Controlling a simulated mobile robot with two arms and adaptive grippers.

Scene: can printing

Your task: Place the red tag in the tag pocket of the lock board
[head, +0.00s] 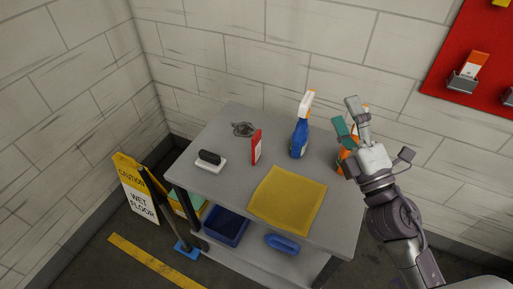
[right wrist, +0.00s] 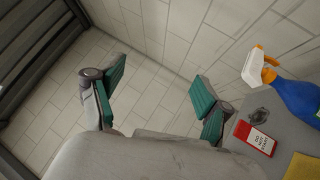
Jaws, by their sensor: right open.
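The red tag (head: 257,146) stands upright on the grey cart top, left of the blue spray bottle. In the right wrist view the red tag (right wrist: 257,138) shows a white panel with dark lettering. The red lock board (head: 440,80) is on the wall at the upper right, partly cut off. A grey pocket (head: 461,84) on it holds an orange-red and white card. My right gripper (head: 348,117) is open and empty, above the cart's right side, apart from the tag. Its teal pads (right wrist: 158,95) are wide apart in the right wrist view. My left gripper is not in view.
The cart (head: 228,125) carries a blue spray bottle (head: 299,138), a yellow cloth (head: 288,199), a black-handled brush (head: 210,160) and a dark coiled item (head: 243,129). An orange bottle (head: 343,160) is partly hidden behind my right gripper. A wet-floor sign (head: 136,190) stands left.

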